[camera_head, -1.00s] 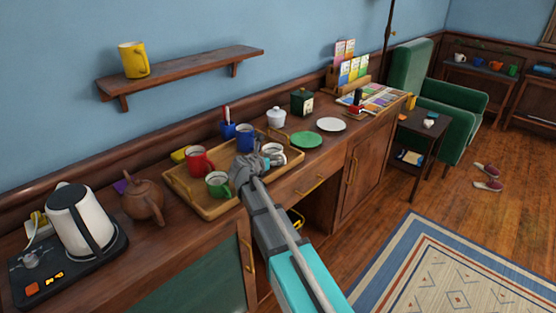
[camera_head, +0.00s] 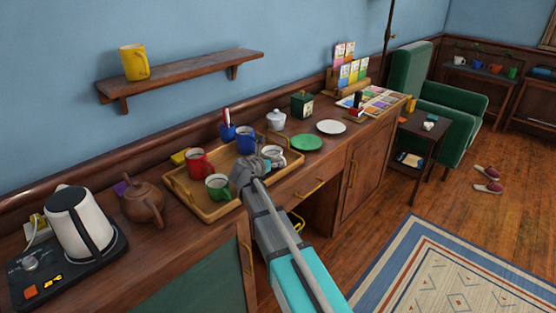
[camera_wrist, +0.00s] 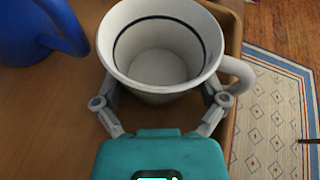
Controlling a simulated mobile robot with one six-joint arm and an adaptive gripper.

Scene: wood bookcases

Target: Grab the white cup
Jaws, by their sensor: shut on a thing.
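The white cup (camera_wrist: 162,60) is large in the wrist view, upright, with a dark blue ring inside and its handle to the right. In the head view the white cup (camera_head: 274,154) shows just beyond my gripper (camera_head: 264,165), partly hidden by it. My gripper (camera_wrist: 161,100) is shut on the cup, with a finger at each side of its lower body. The cup is over the right part of the wooden tray (camera_head: 215,211); I cannot tell whether it touches the tray.
A blue mug (camera_head: 245,140), a red mug (camera_head: 199,161) and a green mug (camera_head: 218,187) stand on the tray. A green plate (camera_head: 306,142) lies to its right. A teapot (camera_head: 144,200) and a kettle (camera_head: 78,222) stand to the left.

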